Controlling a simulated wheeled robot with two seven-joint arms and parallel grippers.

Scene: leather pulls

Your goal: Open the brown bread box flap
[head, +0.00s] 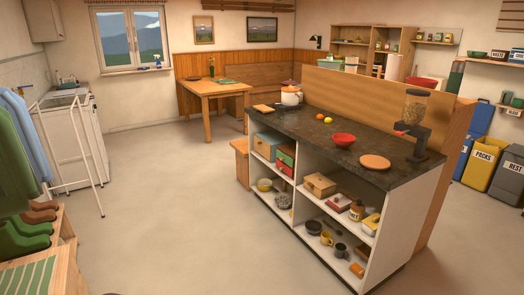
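A brown wooden box (319,184), which looks like the bread box, sits on the upper shelf of the white kitchen island (405,220), at the left of the right-hand compartment. It is small in the head view, and I cannot make out its flap's edge or pull clearly. The flap looks shut. Neither of my grippers shows in the head view.
Shoes on a wooden rack (62,262) and a white drying rack (88,150) stand left. Open floor (180,220) lies between.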

